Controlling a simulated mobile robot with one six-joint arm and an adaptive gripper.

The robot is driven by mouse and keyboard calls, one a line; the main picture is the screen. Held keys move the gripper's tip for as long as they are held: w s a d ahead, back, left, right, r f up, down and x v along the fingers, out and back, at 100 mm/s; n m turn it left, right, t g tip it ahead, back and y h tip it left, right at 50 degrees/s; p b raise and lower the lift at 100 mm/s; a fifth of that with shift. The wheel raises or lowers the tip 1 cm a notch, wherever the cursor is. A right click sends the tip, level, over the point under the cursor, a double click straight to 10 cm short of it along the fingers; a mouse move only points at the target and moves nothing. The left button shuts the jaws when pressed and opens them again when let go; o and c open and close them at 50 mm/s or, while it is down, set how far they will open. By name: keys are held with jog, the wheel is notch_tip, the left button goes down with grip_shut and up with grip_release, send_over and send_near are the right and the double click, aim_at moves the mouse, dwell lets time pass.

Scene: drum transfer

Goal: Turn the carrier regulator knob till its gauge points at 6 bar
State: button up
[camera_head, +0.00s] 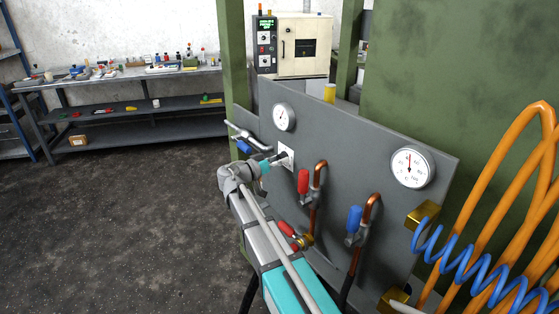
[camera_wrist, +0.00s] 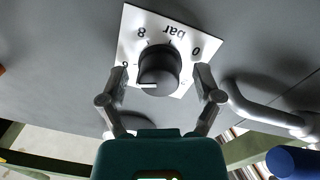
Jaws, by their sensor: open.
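The black regulator knob (camera_wrist: 160,66) sits on a white scale plate (camera_wrist: 128,44) marked "bar" with 0, 8 and what looks like 6. Its white pointer line points left in the wrist view, just below the 6. My gripper (camera_wrist: 162,78) is open, with one finger on each side of the knob; I cannot tell whether they touch it. In the head view my gripper (camera_head: 276,160) is at the scale plate (camera_head: 287,156) on the grey panel. A small gauge (camera_head: 284,116) is above it, its needle too small to read. A larger gauge (camera_head: 411,167) is at the right, its needle roughly upright.
A red-handled valve (camera_head: 303,181) and a blue-handled valve (camera_head: 354,219) with copper pipes stand right of the knob. A metal pipe (camera_wrist: 262,110) runs close to the right finger. Orange and blue hoses (camera_head: 460,261) hang at the right. The floor at left is clear.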

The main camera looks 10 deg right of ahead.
jog(key=shift+a, duration=0.1)
jog(key=v, duration=1.1)
jog(key=shift+a, duration=0.4)
jog(key=shift+s+r, duration=0.1)
jog(key=shift+s, duration=0.05)
jog(key=s+d+f+n+g+y+p, duration=0.2)
jog(key=s+d+f+y, duration=0.1)
jog(key=s+d, duration=0.1)
jog(key=s+d+f+n+g+y+p, duration=0.2)
jog(key=s+d+f+y, duration=0.2)
jog(key=s, duration=0.2)
jog(key=s+d+f+n+g+y+p, duration=0.2)
jog(key=s+d+f+y, duration=0.1)
jog(key=s+d+y, duration=0.1)
jog(key=shift+s+d+f, duration=0.1)
jog(key=shift+s+f, duration=0.1)
jog(key=shift+s, duration=0.4)
jog(key=s+a+n+g+y+p, duration=0.1)
jog(key=s+a+n+y+p, duration=0.1)
jog(key=s+y, duration=0.3)
jog(key=shift+s+n+y, duration=0.4)
jog(key=shift+s+n, duration=0.1)
jog(key=shift+s, duration=0.35)
dwell(1.7)
